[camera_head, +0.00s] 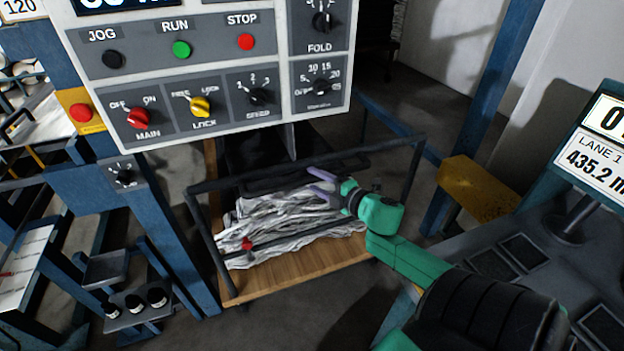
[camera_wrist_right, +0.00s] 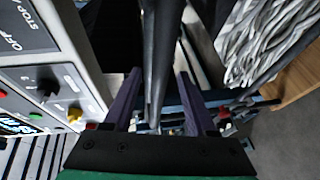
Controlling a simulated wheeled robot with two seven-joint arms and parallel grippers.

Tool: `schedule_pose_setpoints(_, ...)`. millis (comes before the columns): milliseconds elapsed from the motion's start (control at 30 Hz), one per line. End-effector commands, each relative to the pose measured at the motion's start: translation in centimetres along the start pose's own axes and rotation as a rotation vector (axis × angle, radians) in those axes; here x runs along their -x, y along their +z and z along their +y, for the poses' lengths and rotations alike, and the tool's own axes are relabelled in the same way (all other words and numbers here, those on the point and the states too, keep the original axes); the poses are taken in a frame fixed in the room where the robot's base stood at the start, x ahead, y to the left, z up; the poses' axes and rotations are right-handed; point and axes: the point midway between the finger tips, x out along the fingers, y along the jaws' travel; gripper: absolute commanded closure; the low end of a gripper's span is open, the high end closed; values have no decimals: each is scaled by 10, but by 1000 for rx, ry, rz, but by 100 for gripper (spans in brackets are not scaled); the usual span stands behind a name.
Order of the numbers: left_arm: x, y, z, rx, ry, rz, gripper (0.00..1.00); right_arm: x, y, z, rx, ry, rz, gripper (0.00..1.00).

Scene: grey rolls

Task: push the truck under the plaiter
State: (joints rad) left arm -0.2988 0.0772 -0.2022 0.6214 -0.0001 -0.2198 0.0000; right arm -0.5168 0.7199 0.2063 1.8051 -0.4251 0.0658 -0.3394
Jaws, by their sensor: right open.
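The truck (camera_head: 300,274) has a wooden deck and a dark tubular rail frame. It stands on the floor below the control panel, with crumpled grey-white cloth (camera_head: 285,218) heaped on it. My right gripper (camera_head: 312,181), green with purple fingers, reaches in from the right over the cloth by the truck's rail. In the right wrist view the gripper (camera_wrist_right: 158,75) is open, with a dark bar (camera_wrist_right: 160,40) running between its fingers; contact is unclear. The truck's wooden deck shows at right there (camera_wrist_right: 302,88). I cannot clearly make out the plaiter; the panel hides much behind it. My left gripper is not seen.
The control panel (camera_head: 215,75) with knobs and buttons hangs over the truck's far side. A blue post (camera_head: 165,235) stands close at left, another (camera_head: 492,90) at right with a yellow block (camera_head: 478,190). A display console (camera_head: 595,150) is at far right. Floor in front is bare.

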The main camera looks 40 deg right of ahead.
Motion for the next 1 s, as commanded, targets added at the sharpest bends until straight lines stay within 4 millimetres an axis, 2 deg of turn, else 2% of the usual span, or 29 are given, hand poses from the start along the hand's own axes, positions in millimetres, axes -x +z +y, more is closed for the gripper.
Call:
schedule_pose_setpoints(167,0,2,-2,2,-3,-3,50,-19,0,0,0,0,-1,43)
schedule_pose_setpoints(433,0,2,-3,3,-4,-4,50,-21,0,-1,-1,-2,-1,43)
schedule_pose_setpoints(567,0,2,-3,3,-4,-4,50,-21,0,-1,-1,-2,-1,93)
schedule_pose_setpoints(600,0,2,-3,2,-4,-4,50,-21,0,-1,-1,-1,-1,100)
schedule_pose_setpoints(1000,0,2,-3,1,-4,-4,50,-21,0,-1,-2,-2,0,100)
